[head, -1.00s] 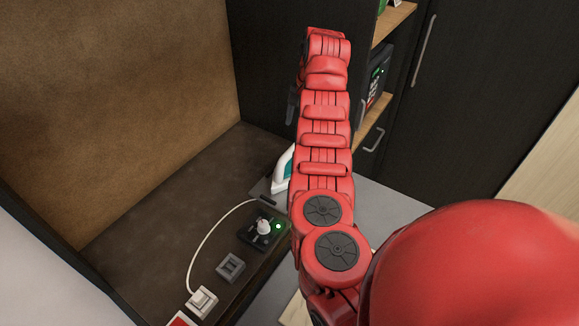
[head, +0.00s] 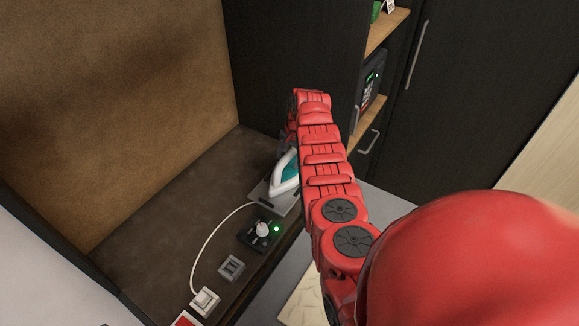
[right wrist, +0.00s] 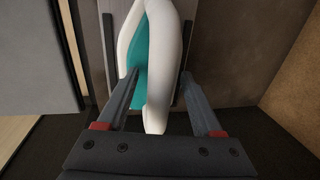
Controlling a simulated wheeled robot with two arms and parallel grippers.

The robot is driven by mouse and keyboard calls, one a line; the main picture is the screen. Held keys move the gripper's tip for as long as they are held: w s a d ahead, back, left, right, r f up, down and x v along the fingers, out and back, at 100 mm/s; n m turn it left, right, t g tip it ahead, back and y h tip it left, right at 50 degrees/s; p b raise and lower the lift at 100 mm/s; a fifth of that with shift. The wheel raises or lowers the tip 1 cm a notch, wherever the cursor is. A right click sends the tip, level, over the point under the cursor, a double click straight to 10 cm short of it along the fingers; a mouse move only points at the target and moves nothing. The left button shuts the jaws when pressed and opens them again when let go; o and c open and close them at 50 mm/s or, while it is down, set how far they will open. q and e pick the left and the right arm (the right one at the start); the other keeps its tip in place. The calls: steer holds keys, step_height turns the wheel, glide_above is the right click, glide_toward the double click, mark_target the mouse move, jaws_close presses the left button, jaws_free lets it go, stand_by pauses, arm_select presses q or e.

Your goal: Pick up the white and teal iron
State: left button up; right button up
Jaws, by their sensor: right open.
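The white and teal iron (head: 285,172) stands on a grey plate (head: 284,206) at the right end of the dark counter, partly hidden behind my red right arm. In the right wrist view the iron (right wrist: 156,100) fills the upper middle, with a white curved handle and body around a teal part. My right gripper (right wrist: 159,76) is open, its two dark fingers on either side of the iron's white part, not closed on it. In the head view the fingers are mostly hidden by the arm. My left gripper is not in view.
A dark cabinet panel (head: 300,60) rises behind the iron.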

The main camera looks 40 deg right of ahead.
mark_target(287, 167)
steer(key=shift+w+f, duration=0.2)
steer(key=shift+f, duration=0.8)
jaws_close()
steer(key=shift+a, duration=0.1)
stand_by(0.8)
